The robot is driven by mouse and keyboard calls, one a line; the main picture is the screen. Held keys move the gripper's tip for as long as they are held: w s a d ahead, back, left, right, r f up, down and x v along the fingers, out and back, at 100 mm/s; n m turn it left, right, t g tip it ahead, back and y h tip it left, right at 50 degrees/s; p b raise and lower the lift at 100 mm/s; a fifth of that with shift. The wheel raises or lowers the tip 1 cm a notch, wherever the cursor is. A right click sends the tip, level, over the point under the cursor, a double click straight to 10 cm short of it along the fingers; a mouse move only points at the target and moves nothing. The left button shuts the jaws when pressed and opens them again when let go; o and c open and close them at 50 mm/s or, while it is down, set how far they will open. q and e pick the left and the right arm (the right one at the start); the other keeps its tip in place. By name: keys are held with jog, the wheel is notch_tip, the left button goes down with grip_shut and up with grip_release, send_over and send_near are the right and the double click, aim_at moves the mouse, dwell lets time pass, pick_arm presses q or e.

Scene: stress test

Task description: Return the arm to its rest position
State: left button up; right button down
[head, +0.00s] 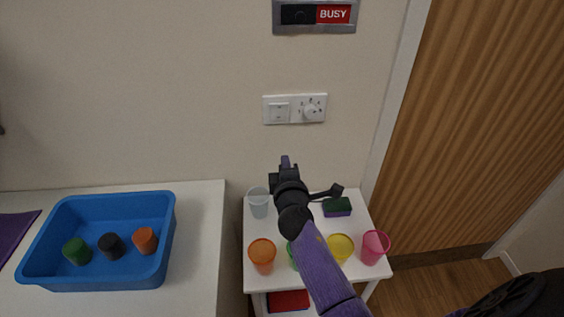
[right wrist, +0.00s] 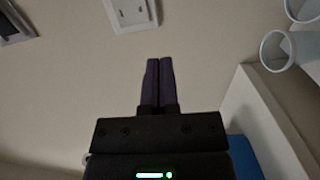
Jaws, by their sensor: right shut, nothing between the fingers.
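My right arm reaches from the lower right over the small white table in the head view. Its gripper (head: 286,160) is above the back of that table, in front of the wall. In the right wrist view the two purple fingers (right wrist: 159,62) lie together with nothing between them, and bare wall shows around their tips. My left gripper is in neither view.
The white table (head: 256,233) bears a clear cup (head: 258,202), an orange cup (head: 262,256), a yellow cup (head: 340,247), a pink cup (head: 374,247), a partly hidden green cup and a sponge (head: 337,207). A blue tray (head: 118,205) with small cylinders stands left. A switch plate (head: 294,108) is on the wall.

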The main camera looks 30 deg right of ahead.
jog(key=s+a+f+m+g+y, duration=0.2)
jog(key=s+a+f+m+g, duration=0.15)
jog(key=s, duration=0.65)
jog(key=s+a+f+m+g+y, duration=0.25)
jog(key=s+a+m+g, duration=0.2)
jog(key=s, duration=0.45)
jog(key=s+a+f+m+g+y, duration=0.2)
jog(key=s+a+m+g+y, duration=0.15)
jog(key=s, duration=0.65)
jog(key=s+f+g+b, duration=0.1)
jog(key=s+f+b, duration=0.1)
jog(key=f, duration=1)
jog(key=s+f+g+b, duration=0.1)
jog(key=f+b, duration=0.1)
jog(key=f, duration=1)
pick_arm(q)
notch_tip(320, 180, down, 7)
jog(key=b, duration=0.3)
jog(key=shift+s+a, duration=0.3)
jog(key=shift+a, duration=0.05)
pick_arm(e)
jog(key=s+d+f+n+g+h, duration=0.1)
jog(key=s+d+f, duration=0.1)
jog(key=s+f, duration=0.9)
jog(key=shift+s+d+f, duration=0.2)
jog(key=shift+s+f, duration=0.1)
jog(key=shift+s, duration=0.65)
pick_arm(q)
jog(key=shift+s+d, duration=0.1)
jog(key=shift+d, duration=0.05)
